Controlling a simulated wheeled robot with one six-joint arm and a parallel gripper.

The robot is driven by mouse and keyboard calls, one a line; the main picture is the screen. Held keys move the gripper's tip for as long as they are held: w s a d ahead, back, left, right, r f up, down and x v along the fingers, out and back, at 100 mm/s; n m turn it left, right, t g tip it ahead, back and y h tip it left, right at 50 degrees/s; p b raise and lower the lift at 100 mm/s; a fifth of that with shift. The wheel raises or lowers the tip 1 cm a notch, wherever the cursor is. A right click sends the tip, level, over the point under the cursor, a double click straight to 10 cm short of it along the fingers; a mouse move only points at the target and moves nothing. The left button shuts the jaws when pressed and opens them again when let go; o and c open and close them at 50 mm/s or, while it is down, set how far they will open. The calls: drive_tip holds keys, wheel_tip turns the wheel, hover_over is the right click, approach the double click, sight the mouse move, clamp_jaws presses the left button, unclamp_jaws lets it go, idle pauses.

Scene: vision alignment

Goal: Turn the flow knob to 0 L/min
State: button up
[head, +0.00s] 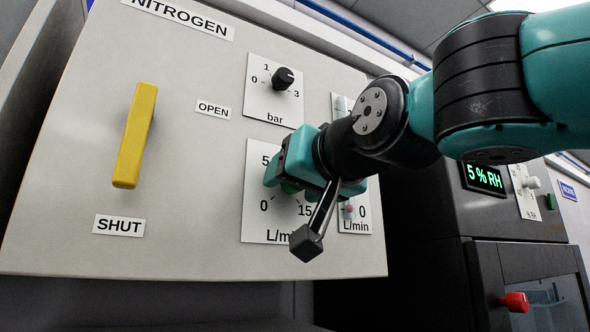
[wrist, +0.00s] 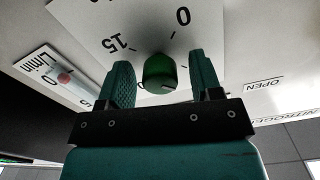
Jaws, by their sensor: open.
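The green flow knob (wrist: 160,72) sits on the white L/min dial plate (wrist: 85,18). In the wrist view its round end stands between my two fingers, with a gap on each side. My gripper (wrist: 160,63) is open around the knob, not closed on it. The dial's 0 and 15 show beyond the knob; where the knob's mark points is hard to tell.
A black bar knob (head: 284,78) is above the dial. A yellow handle (head: 134,135) stands upright at left between OPEN and SHUT labels. A flow meter with a pink float (head: 349,209) is close at right. A dark cabinet with a red handle (head: 515,302) stands further right.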

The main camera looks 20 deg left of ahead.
drive_tip(key=c, duration=0.9)
drive_tip(key=shift+n, duration=0.5)
drive_tip(key=n+b, duration=0.1)
drive_tip(key=n, duration=0.2)
drive_tip(key=shift+n, duration=0.4)
drive_tip(key=n, duration=0.4)
drive_tip(key=shift+n, duration=0.3)
drive_tip(key=n, duration=0.4)
drive_tip(key=shift+b, duration=0.3)
drive_tip(key=shift+n, duration=2.2)
